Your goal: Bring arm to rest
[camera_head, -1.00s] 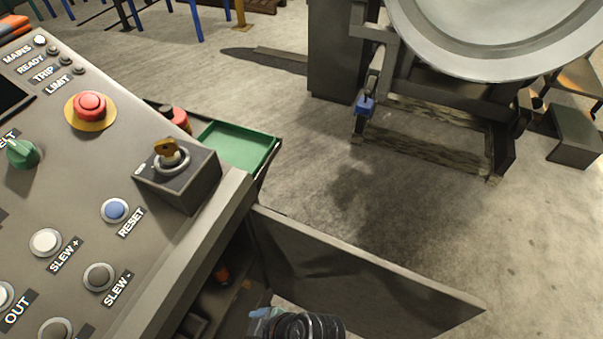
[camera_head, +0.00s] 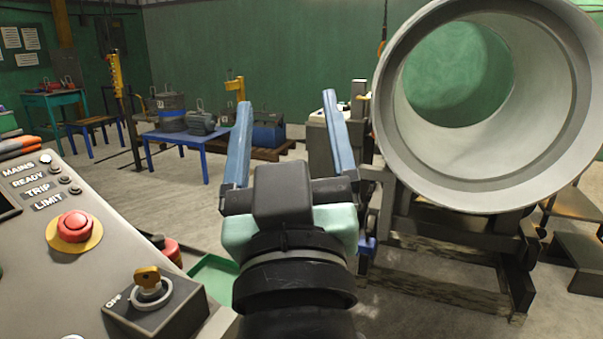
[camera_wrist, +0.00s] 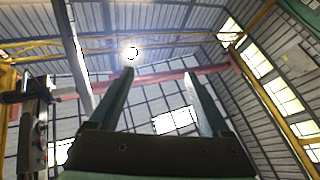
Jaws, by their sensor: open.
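My gripper (camera_head: 287,115) stands up in the middle of the head view with its two blue fingers spread apart and nothing between them. In the wrist view my gripper (camera_wrist: 160,82) is also open and empty, with its fingers toward the ceiling. My wrist and forearm show below it in the head view. The gripper appears between the control panel (camera_head: 105,240) at left and the large grey pipe-like ring (camera_head: 400,130) at right. It holds nothing.
The panel carries a red mushroom button (camera_head: 75,226) and a yellow key switch (camera_head: 149,284). A green tray (camera_head: 214,272) lies beside it. A blue table (camera_head: 180,140) stands farther back. The wrist view shows a roof with a reddish beam (camera_wrist: 155,77) and a lamp (camera_wrist: 132,53).

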